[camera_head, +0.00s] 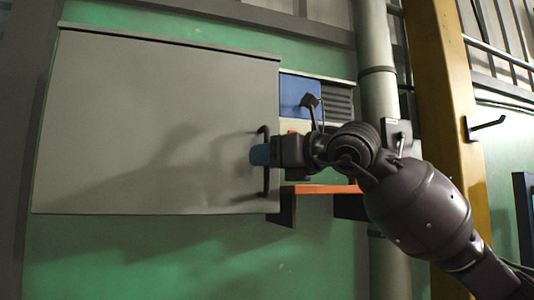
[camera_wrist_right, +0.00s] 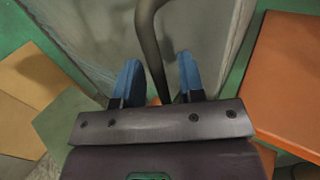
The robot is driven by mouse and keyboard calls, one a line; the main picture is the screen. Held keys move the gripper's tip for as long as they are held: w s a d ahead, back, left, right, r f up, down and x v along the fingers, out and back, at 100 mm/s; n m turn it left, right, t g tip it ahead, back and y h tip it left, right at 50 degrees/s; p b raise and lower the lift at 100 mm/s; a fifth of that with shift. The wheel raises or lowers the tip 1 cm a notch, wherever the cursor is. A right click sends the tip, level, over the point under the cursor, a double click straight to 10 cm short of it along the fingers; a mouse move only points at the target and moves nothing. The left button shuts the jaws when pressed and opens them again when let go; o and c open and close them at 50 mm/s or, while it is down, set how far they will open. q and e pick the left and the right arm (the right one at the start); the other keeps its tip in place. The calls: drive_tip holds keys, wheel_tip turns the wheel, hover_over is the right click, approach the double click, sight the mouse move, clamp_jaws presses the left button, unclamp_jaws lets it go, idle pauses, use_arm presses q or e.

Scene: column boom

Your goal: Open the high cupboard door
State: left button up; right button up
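The high cupboard door (camera_head: 150,120) is a wide flat grey panel at the left of the head view and looks shut. Its dark upright bar handle (camera_head: 265,184) is near the door's right edge. My right gripper (camera_head: 259,155) is at the handle, reaching in from the right. In the right wrist view, the two blue fingers of this gripper (camera_wrist_right: 158,75) stand apart, with the handle (camera_wrist_right: 150,45) running between them. Gaps show on both sides of the handle, so the gripper is open around it. My left gripper is not in view.
An orange shelf (camera_head: 320,189) on dark brackets lies just below my right gripper. A blue panel (camera_head: 297,94) is right of the cupboard. A grey pipe (camera_head: 376,80) and a yellow post (camera_head: 447,100) stand farther right. The green wall (camera_head: 180,255) below the door is bare.

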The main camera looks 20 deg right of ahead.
drive_tip(key=shift+w, duration=0.1)
clamp_jaws()
idle(0.5)
